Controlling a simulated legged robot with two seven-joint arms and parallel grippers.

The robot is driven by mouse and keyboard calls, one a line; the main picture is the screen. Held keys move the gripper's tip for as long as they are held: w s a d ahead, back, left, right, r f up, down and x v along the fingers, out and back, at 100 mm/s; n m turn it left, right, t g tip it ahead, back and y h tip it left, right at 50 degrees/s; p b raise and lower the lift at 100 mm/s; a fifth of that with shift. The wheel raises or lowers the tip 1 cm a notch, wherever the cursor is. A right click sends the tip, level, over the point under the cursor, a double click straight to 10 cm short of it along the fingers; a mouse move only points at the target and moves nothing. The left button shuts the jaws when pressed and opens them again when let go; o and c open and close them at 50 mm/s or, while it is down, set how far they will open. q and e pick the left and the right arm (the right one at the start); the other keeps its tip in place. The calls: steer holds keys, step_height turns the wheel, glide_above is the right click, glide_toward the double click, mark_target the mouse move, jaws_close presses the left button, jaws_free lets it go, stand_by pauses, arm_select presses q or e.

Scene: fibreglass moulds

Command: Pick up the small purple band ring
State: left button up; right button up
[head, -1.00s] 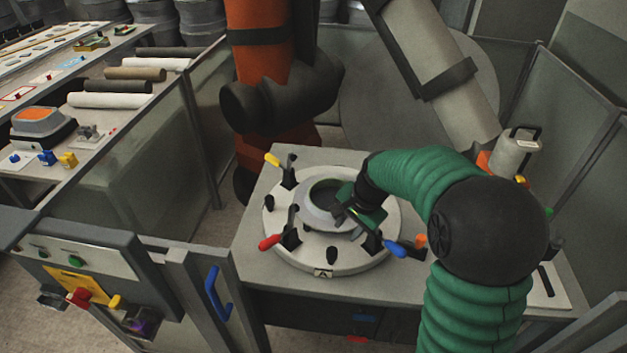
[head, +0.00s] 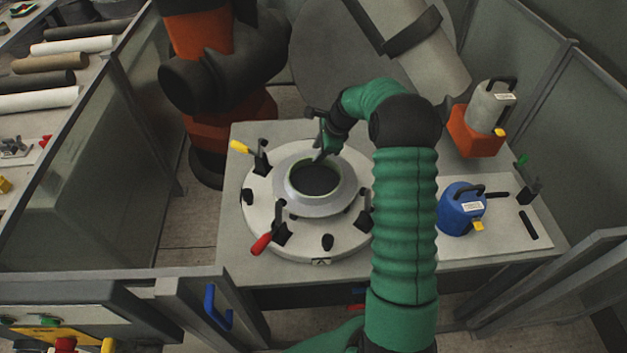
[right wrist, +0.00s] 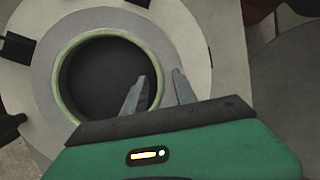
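I see no purple band ring in the head or right wrist view now. The round fixture (head: 262,212) on the table holds a grey ringed mould with a dark round opening (head: 316,181). A thin pale green rim (right wrist: 62,72) runs around this opening. My right gripper (head: 319,157) is at the far edge of the opening. In the right wrist view its two fingers (right wrist: 156,84) are apart, with nothing seen held. One finger overlaps the opening and the other lies outside the rim; I cannot tell whether they touch it. My left gripper is out of view.
Clamps with yellow (head: 241,147) and red (head: 261,244) handles stand on the fixture. A blue canister (head: 461,211) and a grey canister (head: 490,107) on an orange base stand at the right. An orange and black robot arm (head: 215,85) rises behind. Panels enclose the cell.

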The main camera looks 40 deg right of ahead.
steer(key=shift+w+a+f, duration=0.1)
steer(key=shift+a+f, duration=0.05)
steer(key=shift+f, duration=0.3)
steer(key=shift+w+a+f, duration=0.1)
steer(key=shift+f, duration=0.3)
steer(key=shift+w+a+f, duration=0.1)
steer(key=shift+w+f, duration=0.35)
steer(key=shift+f, duration=0.05)
steer(key=shift+s+r, duration=0.1)
steer(key=shift+s, duration=0.1)
jaws_close()
